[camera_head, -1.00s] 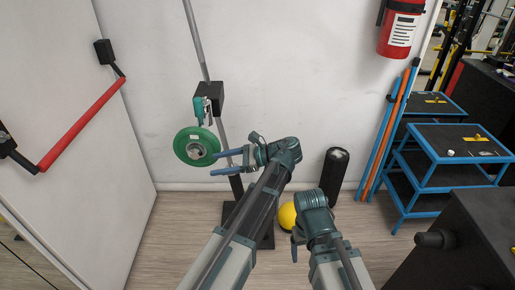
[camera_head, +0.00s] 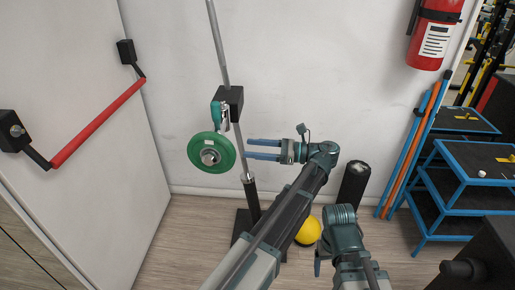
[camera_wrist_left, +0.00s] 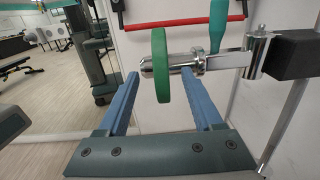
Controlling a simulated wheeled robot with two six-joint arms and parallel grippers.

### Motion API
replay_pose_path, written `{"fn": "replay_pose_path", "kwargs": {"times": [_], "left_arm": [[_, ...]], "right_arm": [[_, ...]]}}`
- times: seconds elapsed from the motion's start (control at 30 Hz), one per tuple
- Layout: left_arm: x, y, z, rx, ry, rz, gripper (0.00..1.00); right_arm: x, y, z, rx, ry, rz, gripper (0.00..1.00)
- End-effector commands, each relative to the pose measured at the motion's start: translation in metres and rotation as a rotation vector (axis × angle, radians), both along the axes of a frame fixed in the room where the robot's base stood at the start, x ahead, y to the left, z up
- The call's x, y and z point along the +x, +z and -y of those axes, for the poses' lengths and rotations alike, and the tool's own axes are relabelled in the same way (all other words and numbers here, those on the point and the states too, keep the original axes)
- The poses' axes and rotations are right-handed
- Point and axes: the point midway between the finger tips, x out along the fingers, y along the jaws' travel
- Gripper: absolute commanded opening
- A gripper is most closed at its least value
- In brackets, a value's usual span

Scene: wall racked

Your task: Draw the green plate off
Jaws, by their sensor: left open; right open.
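The green plate (camera_head: 212,152) hangs on a chrome peg on the upright stand, its face with the silver hub toward the head camera. My left gripper (camera_head: 250,149) is open, its two blue fingers pointing left at the plate's right edge. In the head view a small gap lies between fingertips and plate. In the left wrist view the plate (camera_wrist_left: 161,66) appears edge-on between the open fingers (camera_wrist_left: 160,74), with the chrome peg (camera_wrist_left: 210,61) running right from it. I cannot tell its depth there. My right gripper (camera_head: 318,265) is low at the front, apart from the plate, and mostly hidden.
A black block (camera_head: 232,98) with a teal-handled clamp (camera_head: 217,115) sits on the slanted post above the plate. A yellow ball (camera_head: 308,231) and a black cylinder (camera_head: 353,185) stand behind my arms. A door with a red bar (camera_head: 98,122) is left; blue shelves (camera_head: 455,185) are right.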

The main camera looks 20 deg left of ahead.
Motion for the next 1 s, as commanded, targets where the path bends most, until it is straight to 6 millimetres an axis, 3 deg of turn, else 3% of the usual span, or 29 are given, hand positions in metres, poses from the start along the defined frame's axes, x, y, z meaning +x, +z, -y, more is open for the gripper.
{"fn": "replay_pose_path", "kwargs": {"times": [0.6,0.8,1.0], "left_arm": [[-0.02,0.0,-0.102,-0.001,0.003,0.001,0.68],[-0.023,0.0,-0.124,-0.002,0.001,0.001,0.68],[-0.024,0.0,-0.132,-0.002,0.0,0.001,0.68]], "right_arm": [[0.0,0.0,0.0,0.0,0.0,0.0,0.8],[0.0,0.0,0.0,0.0,0.0,0.0,0.8],[0.0,0.0,0.0,0.0,0.0,0.0,0.8]]}}
